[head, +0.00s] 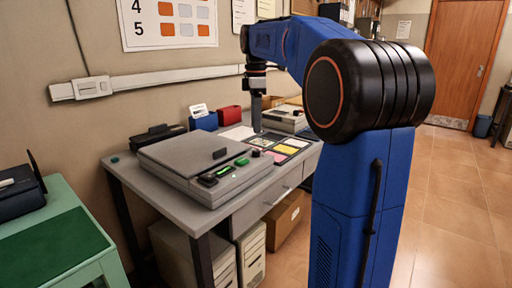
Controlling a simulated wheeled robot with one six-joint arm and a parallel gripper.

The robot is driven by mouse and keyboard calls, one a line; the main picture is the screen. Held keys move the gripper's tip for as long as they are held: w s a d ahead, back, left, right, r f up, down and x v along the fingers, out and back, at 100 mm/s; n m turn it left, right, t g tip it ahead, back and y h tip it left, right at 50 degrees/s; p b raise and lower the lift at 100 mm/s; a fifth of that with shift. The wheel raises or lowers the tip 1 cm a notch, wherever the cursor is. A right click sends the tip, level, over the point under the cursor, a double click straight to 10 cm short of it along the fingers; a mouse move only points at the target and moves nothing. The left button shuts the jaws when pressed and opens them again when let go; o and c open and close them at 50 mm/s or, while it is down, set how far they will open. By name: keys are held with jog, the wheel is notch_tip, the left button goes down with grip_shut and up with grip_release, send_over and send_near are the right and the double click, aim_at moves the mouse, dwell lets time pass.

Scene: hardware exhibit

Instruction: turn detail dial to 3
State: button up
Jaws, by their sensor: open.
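A grey flat machine with a closed lid (185,152) sits on the desk. Its front right edge carries a black panel (208,180), green buttons (225,171) and a small dark round knob (256,153), which may be the detail dial. No dial numbers are readable from here. My gripper (257,128) points down over the back of the desk, behind and above the machine's right end. It is apart from the machine and appears empty. Its fingers are small and seen edge-on.
Coloured cards (287,149) lie right of the machine. A second grey device (284,119), a red box (229,115) and a blue box (203,121) stand at the back. A green table (95,218) is at left. Open tiled floor (450,190) lies at right.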

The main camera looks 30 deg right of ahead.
aim_at(256, 153)
notch_tip(256, 153, down, 9)
jog(key=shift+f, duration=0.1)
dwell(0.3)
jog(key=shift+c, duration=0.7)
jog(key=c, duration=0.9)
